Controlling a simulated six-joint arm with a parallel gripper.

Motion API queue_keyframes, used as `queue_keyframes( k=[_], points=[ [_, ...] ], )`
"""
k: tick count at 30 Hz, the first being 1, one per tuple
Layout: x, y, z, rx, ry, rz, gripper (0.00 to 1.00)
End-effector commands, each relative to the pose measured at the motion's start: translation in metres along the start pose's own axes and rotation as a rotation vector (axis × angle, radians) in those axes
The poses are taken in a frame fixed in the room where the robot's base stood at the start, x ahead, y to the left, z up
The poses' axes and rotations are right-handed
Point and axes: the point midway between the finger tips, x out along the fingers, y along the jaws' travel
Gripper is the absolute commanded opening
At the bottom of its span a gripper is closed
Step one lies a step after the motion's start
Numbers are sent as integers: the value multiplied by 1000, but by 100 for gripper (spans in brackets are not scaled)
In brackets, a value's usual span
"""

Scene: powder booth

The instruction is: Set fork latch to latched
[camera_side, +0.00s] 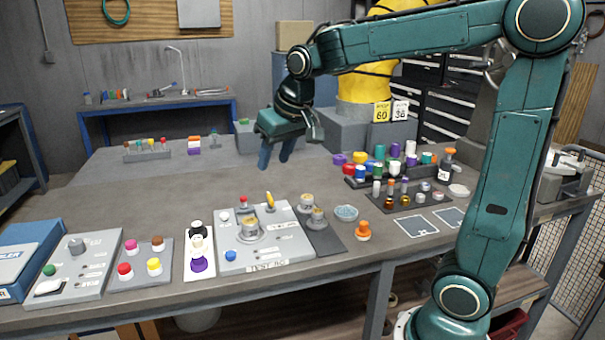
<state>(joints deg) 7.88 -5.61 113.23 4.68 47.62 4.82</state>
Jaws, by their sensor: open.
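My gripper (275,156) is open and empty. Its two dark blue fingers point down above the middle of the table, behind the grey control panel (285,245). The panel carries a yellow lever (270,200) standing roughly upright, a red-topped control (243,202), a round metal fixture (250,228) and a blue button (230,255). I see no readable label for the fork latch, so I cannot tell for sure which part it is or its state. The gripper is apart from the panel and touches nothing.
Left of the panel are a white strip with knobs (199,265), a button plate (142,270) and a grey box (80,262). On the right are an orange-topped piece (363,231) and a crowded rack of coloured caps (395,165). The table's left middle is clear.

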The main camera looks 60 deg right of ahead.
Motion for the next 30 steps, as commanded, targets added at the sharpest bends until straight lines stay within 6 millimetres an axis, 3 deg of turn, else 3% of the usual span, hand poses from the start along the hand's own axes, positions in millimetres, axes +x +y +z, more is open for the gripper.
queue_keyframes(
  k=[6, 15, 21, 30],
  points=[
    [39, 11, -46, 67, -16, 32, 41],
    [101, 33, -96, 154, -33, 76, 41],
    [133, 45, -115, 194, -38, 96, 41],
    [145, 50, -121, 210, -39, 104, 41]
  ],
)
